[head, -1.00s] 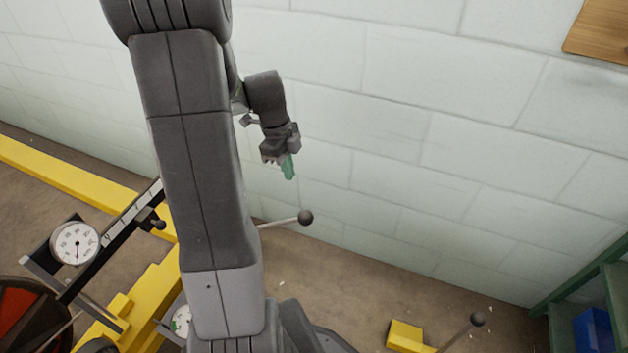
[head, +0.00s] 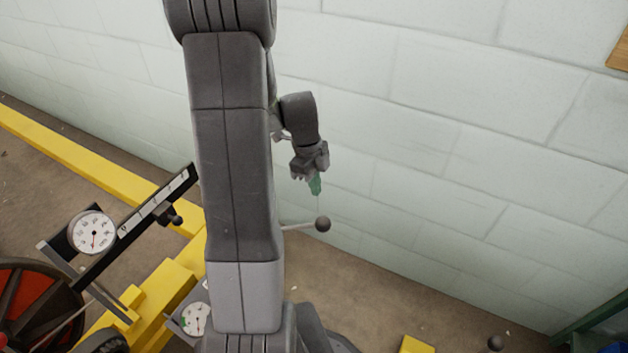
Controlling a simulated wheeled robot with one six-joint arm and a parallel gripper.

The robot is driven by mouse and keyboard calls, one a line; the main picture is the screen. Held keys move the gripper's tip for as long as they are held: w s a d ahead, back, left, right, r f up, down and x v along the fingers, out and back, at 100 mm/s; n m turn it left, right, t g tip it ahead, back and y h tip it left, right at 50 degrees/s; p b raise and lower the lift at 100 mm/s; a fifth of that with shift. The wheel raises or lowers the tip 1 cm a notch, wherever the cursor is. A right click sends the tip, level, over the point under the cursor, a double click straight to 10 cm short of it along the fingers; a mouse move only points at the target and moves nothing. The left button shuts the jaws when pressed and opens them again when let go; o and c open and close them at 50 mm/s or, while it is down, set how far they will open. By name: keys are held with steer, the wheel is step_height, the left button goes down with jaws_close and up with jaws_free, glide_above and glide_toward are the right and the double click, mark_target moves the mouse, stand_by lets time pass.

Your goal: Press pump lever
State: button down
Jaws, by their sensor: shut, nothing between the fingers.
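A thin rod lever with a dark ball knob (head: 322,224) sticks out to the right from behind my arm in the head view. Its base is hidden by the arm. My gripper (head: 316,187) has green fingertips, is shut and empty, and points down. In the picture it is just above the knob, with a small gap between them. A second dark ball knob (head: 495,342) shows at the bottom right, its rod cut off by the frame. I cannot tell from this view which of the two is the pump lever.
A yellow frame (head: 160,296) with a dial gauge (head: 92,232), a black scale bar (head: 150,212) and a red-and-dark wheel (head: 35,300) stands at left. A smaller gauge (head: 196,318) is by my arm. A pale block wall (head: 480,130) rises behind. A green shelf (head: 590,330) is at lower right.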

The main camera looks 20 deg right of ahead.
mark_target(322, 219)
steer(key=f, duration=0.3)
steer(key=s+f+b, duration=0.1)
steer(key=f, duration=0.2)
steer(key=f+b, duration=0.1)
steer(key=f, duration=0.1)
steer(key=shift+s+d+f, duration=0.25)
steer(key=shift+d+f, duration=0.15)
steer(key=s+d+f+b, duration=0.2)
steer(key=s+f+b, duration=0.1)
steer(key=f, duration=0.5)
steer(key=s+d+f+t+y+b, duration=0.1)
steer(key=s+d+f+b, duration=0.2)
steer(key=f+b, duration=0.2)
steer(key=s+d+f+t+y+b, duration=0.1)
steer(key=s+d+f+b, duration=0.2)
steer(key=f, duration=0.9)
steer(key=shift+s+d+b, duration=0.15)
steer(key=shift+s+b, duration=0.45)
steer(key=shift+b, duration=0.45)
steer(key=s+d+r+p, duration=0.2)
steer(key=r+p, duration=0.1)
steer(key=r, duration=0.3)
steer(key=s+d+r+p, duration=0.2)
steer(key=r+p, duration=0.2)
steer(key=r, duration=0.3)
steer(key=shift+s+d, duration=0.15)
steer(key=shift+d, duration=0.25)
